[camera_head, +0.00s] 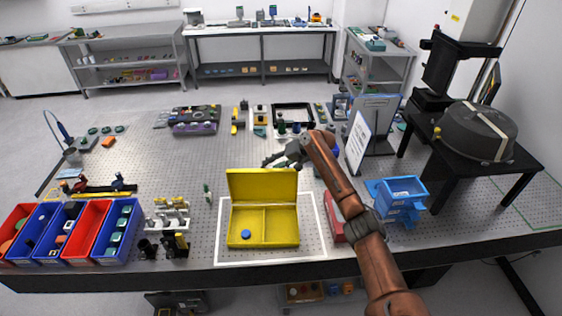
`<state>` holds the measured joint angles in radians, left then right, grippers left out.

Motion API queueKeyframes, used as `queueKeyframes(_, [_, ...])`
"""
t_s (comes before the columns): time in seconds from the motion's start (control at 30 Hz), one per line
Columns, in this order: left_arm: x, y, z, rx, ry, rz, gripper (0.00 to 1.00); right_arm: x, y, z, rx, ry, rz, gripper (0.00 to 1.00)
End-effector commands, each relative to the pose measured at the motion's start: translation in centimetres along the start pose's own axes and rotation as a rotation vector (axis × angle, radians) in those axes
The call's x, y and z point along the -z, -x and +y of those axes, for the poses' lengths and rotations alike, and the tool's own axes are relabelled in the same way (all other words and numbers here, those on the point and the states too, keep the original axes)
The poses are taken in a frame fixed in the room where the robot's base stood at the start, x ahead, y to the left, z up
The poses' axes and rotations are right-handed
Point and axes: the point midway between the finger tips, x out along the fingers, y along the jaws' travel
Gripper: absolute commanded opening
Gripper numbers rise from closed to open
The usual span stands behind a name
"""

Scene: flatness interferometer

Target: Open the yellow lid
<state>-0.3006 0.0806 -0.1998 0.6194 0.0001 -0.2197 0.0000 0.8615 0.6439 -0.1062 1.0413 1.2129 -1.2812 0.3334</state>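The yellow box (264,242) stands inside a white outline on the perforated table. Its yellow lid (262,186) is raised, standing up along the box's far edge, so the inside shows. A divider splits the box into two compartments, and a small blue round piece (246,234) lies in the left one. My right gripper (272,160) is just behind and above the lid's top edge, towards its right half. I cannot tell whether it touches the lid or how far its fingers are apart. My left gripper is not in view.
Red and blue bins (90,232) stand at the left front. A red object (336,228) is right of the box, partly behind my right arm. Blue stacked bins (402,192) stand further right. Small optics mounts (170,212) are left of the box.

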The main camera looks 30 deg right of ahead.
Motion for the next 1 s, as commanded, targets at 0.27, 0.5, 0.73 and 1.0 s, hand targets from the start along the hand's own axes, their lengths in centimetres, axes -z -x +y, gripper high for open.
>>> queueKeyframes(0.27, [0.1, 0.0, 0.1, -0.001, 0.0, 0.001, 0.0, -0.1, 4.9, 0.1, -0.002, -0.001, -0.002, 0.36])
queueKeyframes(0.5, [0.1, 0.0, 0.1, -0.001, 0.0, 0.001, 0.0, -0.1, 6.3, 0.1, -0.002, -0.001, -0.003, 0.36])
queueKeyframes(0.73, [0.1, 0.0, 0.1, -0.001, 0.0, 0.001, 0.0, -0.1, 6.2, 0.1, -0.002, -0.001, -0.002, 0.36])
queueKeyframes(1.0, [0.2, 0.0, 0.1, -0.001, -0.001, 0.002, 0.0, -0.1, 6.2, 0.1, -0.002, -0.001, -0.002, 0.36])
